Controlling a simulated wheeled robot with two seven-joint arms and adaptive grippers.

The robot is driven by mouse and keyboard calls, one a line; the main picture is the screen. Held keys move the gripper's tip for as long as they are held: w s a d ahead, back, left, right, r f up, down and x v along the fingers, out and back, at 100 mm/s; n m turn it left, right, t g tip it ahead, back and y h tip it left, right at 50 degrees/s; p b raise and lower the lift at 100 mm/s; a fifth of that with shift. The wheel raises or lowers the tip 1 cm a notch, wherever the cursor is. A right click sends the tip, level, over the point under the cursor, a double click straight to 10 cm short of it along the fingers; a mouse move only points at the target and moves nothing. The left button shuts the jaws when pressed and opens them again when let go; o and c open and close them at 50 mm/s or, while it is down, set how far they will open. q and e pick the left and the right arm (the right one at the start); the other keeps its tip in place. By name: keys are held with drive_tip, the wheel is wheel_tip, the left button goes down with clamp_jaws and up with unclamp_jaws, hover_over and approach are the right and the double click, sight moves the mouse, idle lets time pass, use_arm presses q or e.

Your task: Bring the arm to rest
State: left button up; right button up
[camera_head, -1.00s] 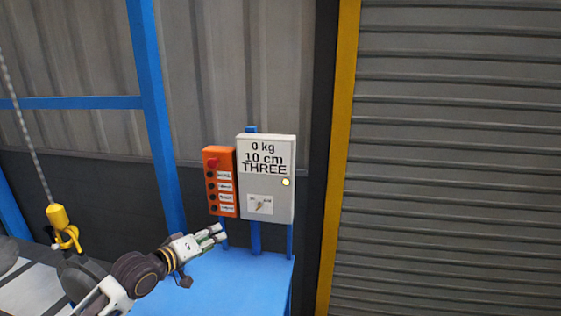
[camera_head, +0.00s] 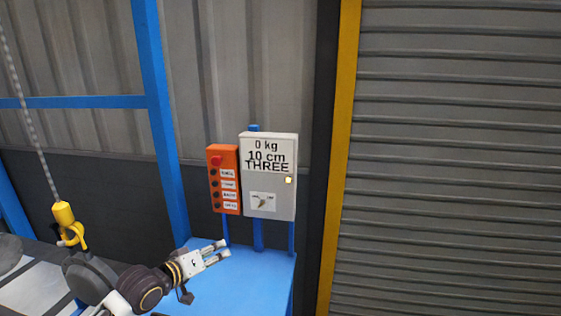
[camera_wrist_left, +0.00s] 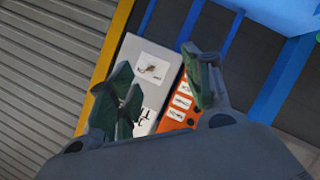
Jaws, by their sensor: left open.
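My left gripper (camera_head: 221,248) is open and empty over the blue table, below and in front of the control boxes. Its open fingers also show in the left wrist view (camera_wrist_left: 165,95), with nothing between them but the boxes beyond. My left arm comes in from the lower left. My right gripper is not in view.
An orange button box (camera_head: 224,180) and a grey cabinet (camera_head: 268,178) reading "0 kg 10 cm THREE" stand on blue posts behind the blue table (camera_head: 250,285). A yellow hook (camera_head: 66,222) hangs on a chain at left. A roller shutter (camera_head: 450,160) fills the right.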

use_arm(q)
drive_tip(key=s+d+f+m+g+y, duration=0.1)
drive_tip(key=s+f+m+g+y, duration=0.25)
drive_tip(key=s+f, duration=1)
drive_tip(key=s+a+f+m+g+y, duration=0.1)
drive_tip(key=s+a+f+g, duration=0.15)
drive_tip(key=s, duration=0.55)
drive_tip(key=s+a+f+m+g+y, duration=0.1)
drive_tip(key=s+f+g+y, duration=0.2)
drive_tip(key=s, duration=0.4)
wheel_tip(320, 180, down, 36)
drive_tip(key=s+g+h+b, duration=0.1)
drive_tip(key=s+h+b, duration=0.1)
drive_tip(key=s, duration=0.1)
drive_tip(key=s+a+f+b, duration=0.1)
drive_tip(key=s+a+f, duration=0.1)
drive_tip(key=s+f, duration=0.8)
drive_tip(key=s+a+f+g+b, duration=0.1)
drive_tip(key=s+a+f, duration=0.1)
drive_tip(key=s+f, duration=0.9)
drive_tip(key=shift+s+a+f+y, duration=0.15)
drive_tip(key=shift+s+f+y, duration=0.2)
drive_tip(key=shift+s, duration=0.2)
